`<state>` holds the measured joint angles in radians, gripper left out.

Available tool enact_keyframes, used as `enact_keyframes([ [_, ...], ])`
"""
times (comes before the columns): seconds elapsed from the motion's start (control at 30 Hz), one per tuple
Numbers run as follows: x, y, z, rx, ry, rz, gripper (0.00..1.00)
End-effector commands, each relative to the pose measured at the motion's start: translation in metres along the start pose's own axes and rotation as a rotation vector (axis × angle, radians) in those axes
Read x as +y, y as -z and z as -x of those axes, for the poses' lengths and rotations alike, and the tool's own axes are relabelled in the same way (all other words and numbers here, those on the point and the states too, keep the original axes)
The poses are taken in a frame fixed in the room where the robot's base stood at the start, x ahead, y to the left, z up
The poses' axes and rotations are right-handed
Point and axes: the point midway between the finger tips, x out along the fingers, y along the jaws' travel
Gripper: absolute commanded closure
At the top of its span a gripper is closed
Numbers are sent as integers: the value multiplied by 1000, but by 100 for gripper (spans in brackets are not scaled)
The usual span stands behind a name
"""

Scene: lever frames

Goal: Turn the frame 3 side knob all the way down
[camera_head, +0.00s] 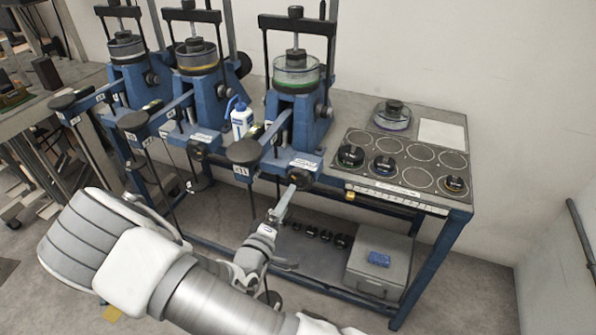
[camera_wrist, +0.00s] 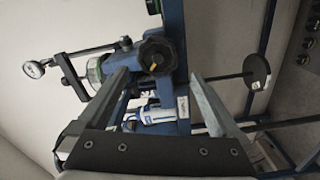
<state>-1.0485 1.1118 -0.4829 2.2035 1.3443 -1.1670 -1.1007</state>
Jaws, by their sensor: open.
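The rightmost lever frame (camera_head: 292,120) is blue, with a green-banded cell on top; I take it as frame 3. A black lobed side knob (camera_head: 300,179) sits low at its front right. In the wrist view the knob (camera_wrist: 157,53) shows just beyond my fingertips, roughly centred between them. My gripper (camera_head: 284,202) reaches up from below in the head view, close under the knob. Its two fingers (camera_wrist: 158,76) are spread apart with nothing held between them. I cannot tell whether a finger touches the knob.
Two similar lever frames (camera_head: 201,100) (camera_head: 135,80) stand to the left. A white and blue bottle (camera_head: 241,121) stands beside the rightmost frame. A tray with round weights (camera_head: 384,165) lies on the bench at right. A grey box (camera_head: 376,266) sits on the lower shelf.

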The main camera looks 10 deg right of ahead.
Motion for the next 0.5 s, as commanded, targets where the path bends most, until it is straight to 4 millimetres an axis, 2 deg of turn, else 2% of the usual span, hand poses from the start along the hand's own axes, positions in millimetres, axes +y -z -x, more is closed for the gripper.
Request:
enact_keyframes([
  [0.1, 4, -3, 7, 5, -2, -72, 0],
  [0.23, 3, -4, 6, 5, -4, -103, 0],
  [0.37, 3, -5, -5, 3, -4, -104, 0],
  [0.5, 3, -5, -24, 3, -6, -103, 0],
])
